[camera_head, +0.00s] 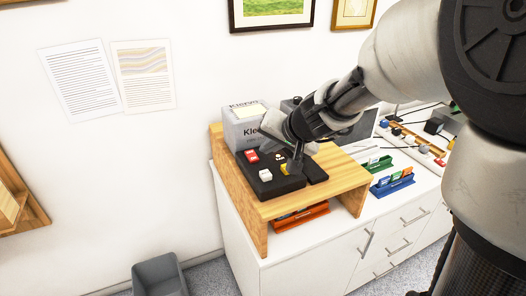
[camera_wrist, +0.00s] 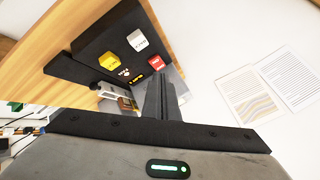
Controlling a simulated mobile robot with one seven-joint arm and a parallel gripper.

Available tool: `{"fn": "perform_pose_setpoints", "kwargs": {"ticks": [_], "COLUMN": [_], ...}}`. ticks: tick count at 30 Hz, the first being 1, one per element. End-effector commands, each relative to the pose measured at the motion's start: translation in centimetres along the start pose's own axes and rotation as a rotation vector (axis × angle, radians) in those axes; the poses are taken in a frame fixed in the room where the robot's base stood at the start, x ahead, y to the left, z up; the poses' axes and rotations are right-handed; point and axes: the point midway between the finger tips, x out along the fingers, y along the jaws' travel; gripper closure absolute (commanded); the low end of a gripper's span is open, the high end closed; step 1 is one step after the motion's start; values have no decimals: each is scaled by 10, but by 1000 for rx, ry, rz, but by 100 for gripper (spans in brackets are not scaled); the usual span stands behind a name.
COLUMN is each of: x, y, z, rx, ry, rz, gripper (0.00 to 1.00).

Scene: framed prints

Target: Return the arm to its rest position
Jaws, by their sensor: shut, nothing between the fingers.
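My gripper (camera_head: 297,167) is over the black panel (camera_head: 280,186) on the wooden riser (camera_head: 342,176), near a yellow button (camera_head: 284,168). A red button (camera_head: 251,156) and a white button (camera_head: 265,175) are to its left. In the wrist view my gripper (camera_wrist: 161,80) has its fingers together with nothing held. The yellow (camera_wrist: 109,61), white (camera_wrist: 138,40) and red (camera_wrist: 155,63) buttons show beyond it. I cannot tell whether the fingertips touch the panel. My arm reaches in from the right in the head view.
A grey-white box (camera_head: 241,127) stands behind the panel against the wall. Blue (camera_head: 392,186) and green (camera_head: 376,164) holders sit on the white cabinet (camera_head: 315,258) to the right. An orange tray (camera_head: 301,216) is under the riser. A grey bin (camera_head: 160,276) stands on the floor. Prints hang above.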

Motion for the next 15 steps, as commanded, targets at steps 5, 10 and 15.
{"fn": "perform_pose_setpoints", "kwargs": {"ticks": [5, 10, 15], "x": [0, 0, -37], "y": [0, 0, -17], "z": [0, 0, 2], "rx": [0, 0, -54], "ry": [0, -1, -15], "rz": [0, 0, -16], "gripper": [100, 100, 100]}}
